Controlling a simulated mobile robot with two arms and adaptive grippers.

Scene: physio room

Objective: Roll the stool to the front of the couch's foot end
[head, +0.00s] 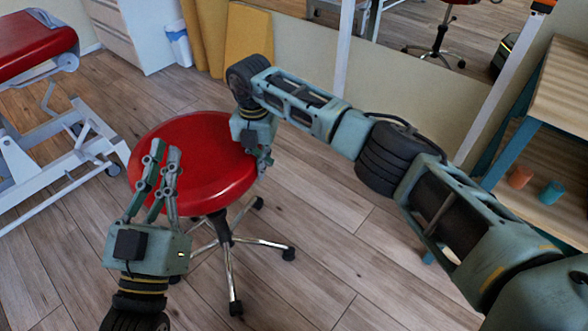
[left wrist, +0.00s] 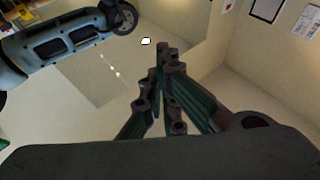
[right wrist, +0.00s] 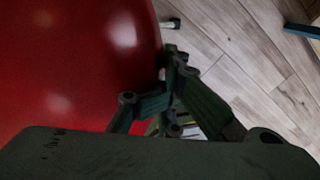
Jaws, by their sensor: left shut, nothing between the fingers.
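The stool has a round red seat (head: 205,185) on a dark column with a chrome base (head: 228,265) on castors. It stands upright on the floor. The couch (head: 35,45), with a red top and white frame, is at the left edge, only partly in view. My left gripper (head: 163,150) is shut and empty, its fingers in front of the seat in the head view. My right gripper (head: 265,165) is at the seat's right rim. In the right wrist view its fingertips (right wrist: 175,62) meet beside the seat edge (right wrist: 110,50); whether they touch it is unclear.
A white cabinet (head: 130,30) and a white bin (head: 178,45) stand at the back. A mirror (head: 430,35) lines the back wall. A wooden shelf (head: 545,140) with small cups is at the right. Bare floor (head: 310,220) lies between stool and shelf.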

